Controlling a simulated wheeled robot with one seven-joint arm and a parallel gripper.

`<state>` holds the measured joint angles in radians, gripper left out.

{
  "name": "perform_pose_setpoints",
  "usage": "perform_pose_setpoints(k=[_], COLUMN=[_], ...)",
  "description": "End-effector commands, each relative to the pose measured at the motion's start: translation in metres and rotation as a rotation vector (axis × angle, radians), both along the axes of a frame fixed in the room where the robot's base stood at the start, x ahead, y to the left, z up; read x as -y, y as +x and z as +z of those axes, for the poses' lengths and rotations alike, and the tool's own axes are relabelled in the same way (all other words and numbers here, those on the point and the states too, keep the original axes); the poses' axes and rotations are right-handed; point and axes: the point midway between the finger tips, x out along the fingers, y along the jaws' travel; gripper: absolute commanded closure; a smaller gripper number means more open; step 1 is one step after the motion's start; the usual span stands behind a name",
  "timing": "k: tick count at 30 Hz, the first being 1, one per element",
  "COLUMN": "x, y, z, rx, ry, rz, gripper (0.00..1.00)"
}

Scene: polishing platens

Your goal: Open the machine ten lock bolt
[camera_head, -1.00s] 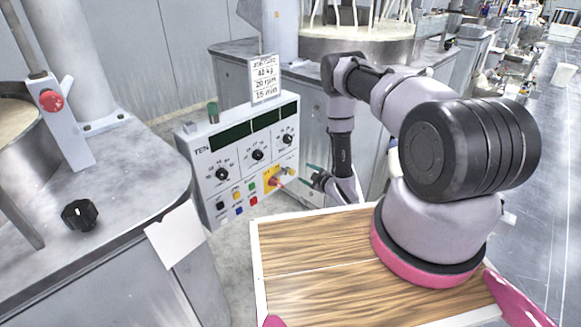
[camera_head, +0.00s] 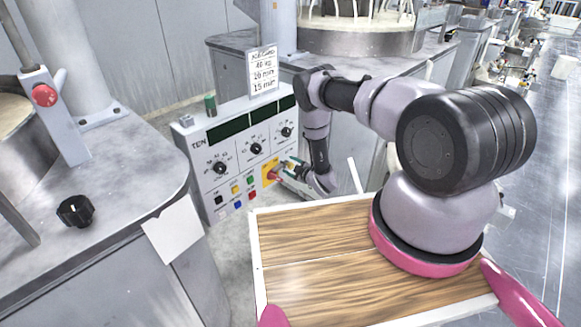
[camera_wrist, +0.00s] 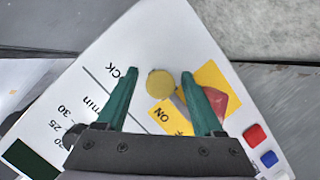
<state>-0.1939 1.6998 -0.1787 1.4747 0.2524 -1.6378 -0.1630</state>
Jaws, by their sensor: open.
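The TEN control panel (camera_head: 246,145) stands at the middle left in the head view, and its white face fills much of the wrist view. A round brass-yellow knob (camera_wrist: 160,84) sits on it beside lettering ending in "CK", probably the lock bolt. My gripper (camera_wrist: 159,74) is open, with one green finger on each side of the knob in the picture; I cannot tell whether they touch it. In the head view my gripper (camera_head: 283,172) is close to the panel's right side and largely hides the knob.
A red switch handle (camera_wrist: 219,101) on a yellow ON plate (camera_wrist: 212,76) lies close beside the right finger. Blue (camera_wrist: 269,158) and red (camera_wrist: 256,135) buttons are nearby. A wood-topped surface (camera_head: 315,245) lies in front, and a grey machine bench (camera_head: 110,195) stands left.

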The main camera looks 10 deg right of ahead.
Motion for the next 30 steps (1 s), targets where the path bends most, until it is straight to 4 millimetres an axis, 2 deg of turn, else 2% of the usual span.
perform_pose_setpoints(k=[7,8,12,13,30], x=[-0.0002,-0.0002,-0.0002,-0.0002,-0.0002], y=[0.0007,0.0007,0.0006,0.0006,0.0002], z=[-0.0003,-0.0003,-0.0003,-0.0003,-0.0005], rx=[-0.001,-0.001,-0.001,-0.001,-0.002], ry=[0.000,0.000,0.000,0.000,0.000], rz=[-0.001,-0.001,-0.001,-0.001,0.000], gripper=[0.31,0.39,0.92,1.00,1.00])
